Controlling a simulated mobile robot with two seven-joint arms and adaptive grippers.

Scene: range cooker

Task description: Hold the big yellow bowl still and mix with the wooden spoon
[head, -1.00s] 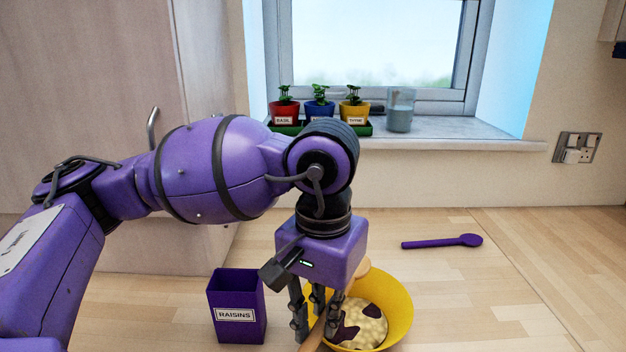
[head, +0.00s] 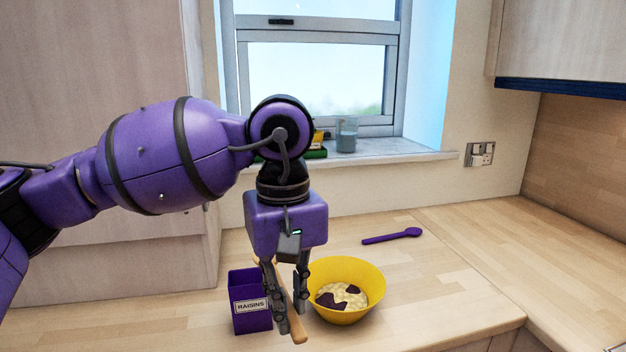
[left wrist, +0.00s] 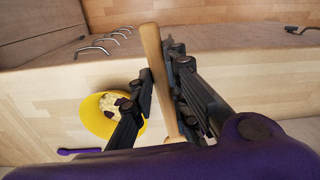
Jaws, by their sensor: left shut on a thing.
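The big yellow bowl (head: 378,282) stands upright on the wooden worktop, with pale mix and dark patches inside. It also shows in the left wrist view (left wrist: 98,122). My left gripper (head: 291,314) points down just left of the bowl and is shut on the wooden spoon (head: 298,326). The spoon is tilted, and its handle shows between the fingers in the left wrist view (left wrist: 153,55). Its other end is mostly hidden by my gripper. The spoon is outside the bowl. No gripper is seen holding the bowl. My right gripper is out of view.
A purple box labelled RAISINS (head: 250,312) stands close left of my gripper. A purple spoon (head: 392,236) lies behind the bowl. A glass (head: 346,136) stands on the windowsill, where plant pots are mostly hidden by my arm. The worktop right of the bowl is clear.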

